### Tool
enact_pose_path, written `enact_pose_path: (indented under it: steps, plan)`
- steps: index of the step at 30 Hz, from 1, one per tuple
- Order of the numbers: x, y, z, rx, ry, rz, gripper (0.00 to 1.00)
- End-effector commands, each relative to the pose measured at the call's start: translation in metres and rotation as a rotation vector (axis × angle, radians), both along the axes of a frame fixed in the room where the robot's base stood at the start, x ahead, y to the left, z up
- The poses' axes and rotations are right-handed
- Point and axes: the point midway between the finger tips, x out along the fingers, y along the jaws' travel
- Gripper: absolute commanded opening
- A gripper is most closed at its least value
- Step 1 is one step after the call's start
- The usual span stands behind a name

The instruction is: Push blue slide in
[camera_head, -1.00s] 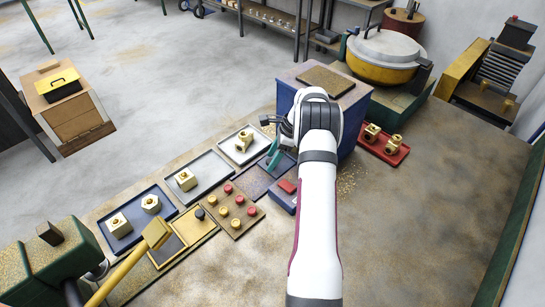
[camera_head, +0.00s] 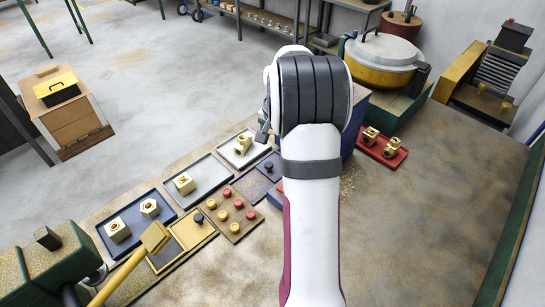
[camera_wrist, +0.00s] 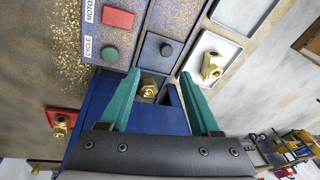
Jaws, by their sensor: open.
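A dark blue plate with a black knob, which looks like the blue slide (camera_wrist: 162,57), lies just beyond my fingertips in the wrist view. In the head view its knob end (camera_head: 268,167) shows left of my arm. A brass part (camera_wrist: 148,88) sits between my fingers, between the knob and the blue machine body (camera_wrist: 160,120). My gripper (camera_wrist: 160,73) is open, its two teal fingers spread above either side of the brass part and apart from the knob. My arm hides the fingers in the head view.
A control panel with a red button (camera_wrist: 117,18) and a green button (camera_wrist: 110,53) is left of the plate. A grey tray (camera_wrist: 228,50) with a brass part is on the right. A red tray (camera_head: 384,152) with brass parts stands beyond my arm.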

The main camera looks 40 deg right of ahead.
Motion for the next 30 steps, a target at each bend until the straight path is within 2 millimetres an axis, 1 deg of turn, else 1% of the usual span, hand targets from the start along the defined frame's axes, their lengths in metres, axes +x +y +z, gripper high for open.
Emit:
enact_pose_path:
  steps: [1, 3, 5, 6, 8, 11, 15, 18, 21, 25, 30]
  plan:
    - [-0.003, 0.014, 0.012, -0.098, 0.008, 0.181, 0.63]
    - [-0.005, 0.025, 0.022, -0.206, 0.019, 0.38, 0.63]
    - [-0.005, 0.03, 0.023, -0.253, 0.025, 0.467, 0.63]
    - [-0.005, 0.03, 0.021, -0.265, 0.027, 0.492, 0.63]
    - [-0.002, 0.028, 0.011, -0.265, 0.029, 0.496, 0.63]
    - [0.005, 0.02, -0.014, -0.261, 0.03, 0.493, 0.63]
    - [0.016, 0.009, -0.055, -0.26, 0.03, 0.49, 0.63]
    - [0.024, 0.001, -0.081, -0.26, 0.029, 0.489, 0.63]
    - [0.03, -0.006, -0.101, -0.261, 0.027, 0.488, 0.63]
    - [0.035, -0.01, -0.116, -0.262, 0.026, 0.487, 0.63]
    - [0.037, -0.012, -0.121, -0.262, 0.026, 0.486, 0.63]
